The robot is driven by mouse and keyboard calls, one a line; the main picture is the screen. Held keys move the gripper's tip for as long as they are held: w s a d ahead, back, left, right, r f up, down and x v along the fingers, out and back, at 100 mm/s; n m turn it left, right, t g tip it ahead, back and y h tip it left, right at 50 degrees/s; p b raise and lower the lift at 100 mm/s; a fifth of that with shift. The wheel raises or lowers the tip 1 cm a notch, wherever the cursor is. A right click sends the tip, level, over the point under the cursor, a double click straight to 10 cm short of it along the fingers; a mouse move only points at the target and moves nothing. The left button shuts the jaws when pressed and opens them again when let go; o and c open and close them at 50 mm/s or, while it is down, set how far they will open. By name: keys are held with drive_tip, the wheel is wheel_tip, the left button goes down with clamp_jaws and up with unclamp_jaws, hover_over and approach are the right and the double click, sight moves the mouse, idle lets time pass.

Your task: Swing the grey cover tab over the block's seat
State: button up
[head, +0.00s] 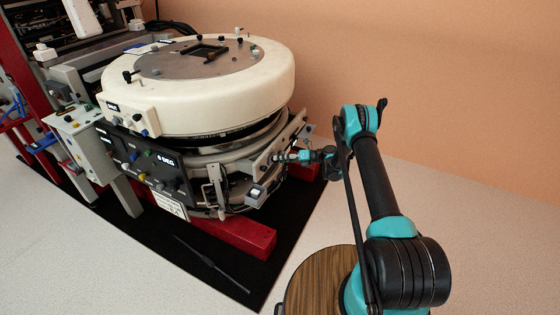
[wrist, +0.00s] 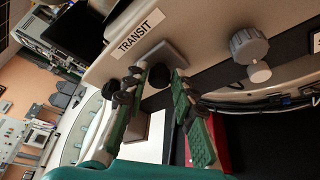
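In the wrist view, my gripper (wrist: 160,72) has its two green fingers apart, with a black round knob (wrist: 158,77) showing between the tips. I cannot tell whether the tips touch it. A grey block-like piece (wrist: 173,50) sits right behind the fingertips, under the TRANSIT label (wrist: 137,38). A grey lobed knob with a short stub (wrist: 249,46) is to the right on the same pale panel. I cannot tell which grey piece is the cover tab, nor make out the seat. In the head view, my gripper (head: 302,156) is at the right side of the machine.
The round cream machine (head: 195,85) stands on red beams (head: 235,232) over a black mat (head: 215,265). A dark rod (head: 210,262) lies on the mat. A grey bracket with a pale block (head: 257,192) juts out left of my gripper. Open floor lies to the right.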

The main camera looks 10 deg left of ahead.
drive_tip(key=shift+o, duration=1.2)
drive_tip(key=shift+a, duration=0.1)
drive_tip(key=v, duration=1.2)
drive_tip(key=shift+w, duration=0.1)
